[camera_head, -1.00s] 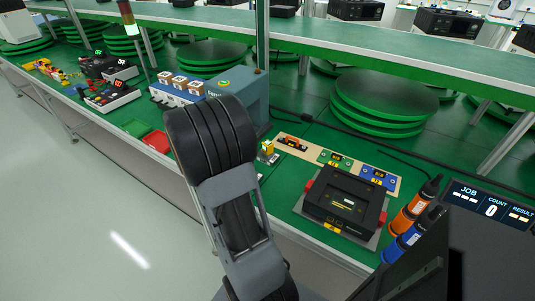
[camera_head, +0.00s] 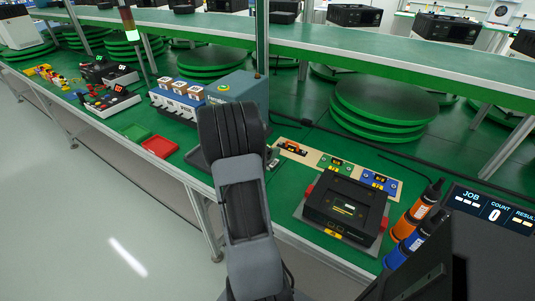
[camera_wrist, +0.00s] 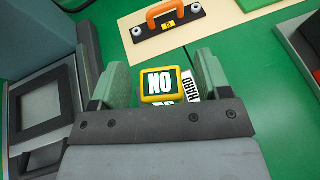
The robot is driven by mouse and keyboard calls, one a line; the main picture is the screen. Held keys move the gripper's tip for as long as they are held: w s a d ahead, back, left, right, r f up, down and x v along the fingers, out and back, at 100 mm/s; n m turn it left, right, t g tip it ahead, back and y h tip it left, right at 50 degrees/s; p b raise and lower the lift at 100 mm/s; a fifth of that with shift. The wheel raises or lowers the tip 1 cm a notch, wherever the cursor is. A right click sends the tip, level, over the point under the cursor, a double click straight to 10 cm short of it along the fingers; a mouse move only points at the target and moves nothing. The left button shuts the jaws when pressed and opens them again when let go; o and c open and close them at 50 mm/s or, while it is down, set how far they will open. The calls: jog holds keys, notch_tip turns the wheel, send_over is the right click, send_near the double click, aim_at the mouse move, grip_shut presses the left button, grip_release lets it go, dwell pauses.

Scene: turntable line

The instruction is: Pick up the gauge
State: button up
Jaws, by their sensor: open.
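A block with a yellow frame and a dark green face reading "NO" (camera_wrist: 161,84), which looks like the gauge, shows in the wrist view between my fingers. Its lower part is hidden behind the gripper body. My gripper (camera_wrist: 162,76) is open, with one green-grey finger on each side of the block. I cannot tell whether either finger touches it. A white label reading "HARD" (camera_wrist: 190,86) shows beside the block, close to the right finger. In the head view my arm hides most of the gripper and the block.
A beige board holds an orange-handled piece (camera_wrist: 162,18), a green piece (camera_head: 336,165) and a blue piece (camera_head: 379,184). A black device (camera_head: 345,207) sits to the right. A grey-blue machine (camera_head: 240,88) stands behind my arm. Red (camera_head: 159,145) and green trays lie left.

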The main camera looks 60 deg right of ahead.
jog(key=shift+x, duration=0.85)
jog(key=c, duration=1.2)
